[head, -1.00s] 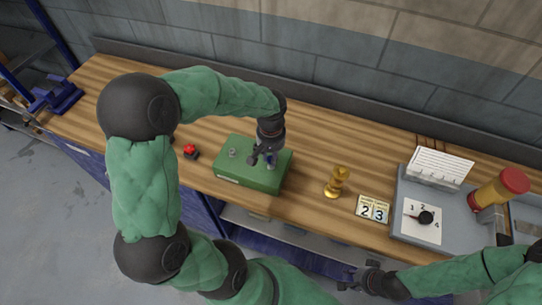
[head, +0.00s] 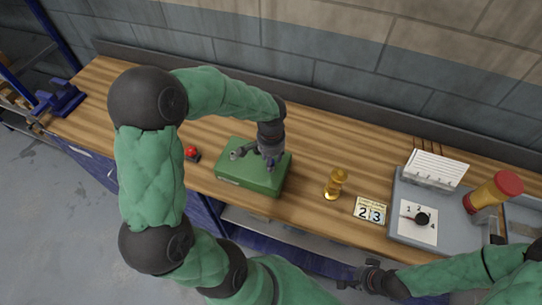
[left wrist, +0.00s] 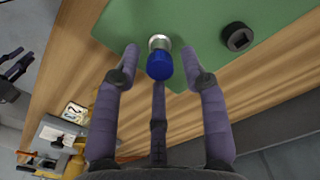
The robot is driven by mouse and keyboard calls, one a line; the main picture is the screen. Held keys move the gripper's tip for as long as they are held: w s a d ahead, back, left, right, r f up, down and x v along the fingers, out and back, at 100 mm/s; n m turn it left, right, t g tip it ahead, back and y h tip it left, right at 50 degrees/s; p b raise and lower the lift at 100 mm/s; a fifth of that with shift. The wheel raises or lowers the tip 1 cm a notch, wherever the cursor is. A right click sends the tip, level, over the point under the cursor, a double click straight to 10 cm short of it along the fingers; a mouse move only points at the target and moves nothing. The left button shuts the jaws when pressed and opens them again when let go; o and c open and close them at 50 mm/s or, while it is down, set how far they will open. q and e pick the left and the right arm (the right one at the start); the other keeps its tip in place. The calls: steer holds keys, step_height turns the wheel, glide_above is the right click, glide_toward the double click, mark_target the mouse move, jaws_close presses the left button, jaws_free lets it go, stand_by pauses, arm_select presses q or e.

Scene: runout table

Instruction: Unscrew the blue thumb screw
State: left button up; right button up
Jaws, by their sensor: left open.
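The blue thumb screw (left wrist: 159,65) shows in the left wrist view, set in a pale metal collar on a green box (left wrist: 190,22). In the head view the green box (head: 240,182) sits on the wooden bench, and my left gripper hides most of the screw. My left gripper (left wrist: 163,56) is open, with its purple fingers spread on either side of the screw and a third finger below it. It shows no contact with the screw. In the head view this gripper (head: 262,158) is over the box. My right gripper (head: 358,278) is empty and looks open, off the bench's front edge.
A black round socket piece (left wrist: 238,38) is on the box. A gold trophy-like piece (head: 335,184), number cards (head: 370,211) and a grey panel with a dial (head: 420,218) are to the right.

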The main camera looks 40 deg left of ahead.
arm_select(q)
steer(key=shift+m, duration=0.5)
steer(key=m+p, duration=0.2)
steer(key=m, duration=0.2)
steer(key=shift+r, duration=0.1)
steer(key=m+p, duration=0.2)
steer(key=m, duration=0.1)
steer(key=m+p, duration=0.3)
steer(key=m, duration=0.2)
steer(key=shift+r+p, duration=0.1)
steer(key=shift+p, duration=0.3)
steer(key=m+p, duration=0.1)
steer(key=m, duration=0.1)
steer(key=shift+f+m, duration=0.2)
steer(key=shift+m, duration=0.2)
steer(key=m+p, duration=0.5)
steer(key=shift+r, duration=0.2)
steer(key=shift+m+p, duration=0.35)
steer(key=shift+m, duration=0.45)
steer(key=shift+f+m, duration=0.25)
steer(key=shift+m, duration=0.15)
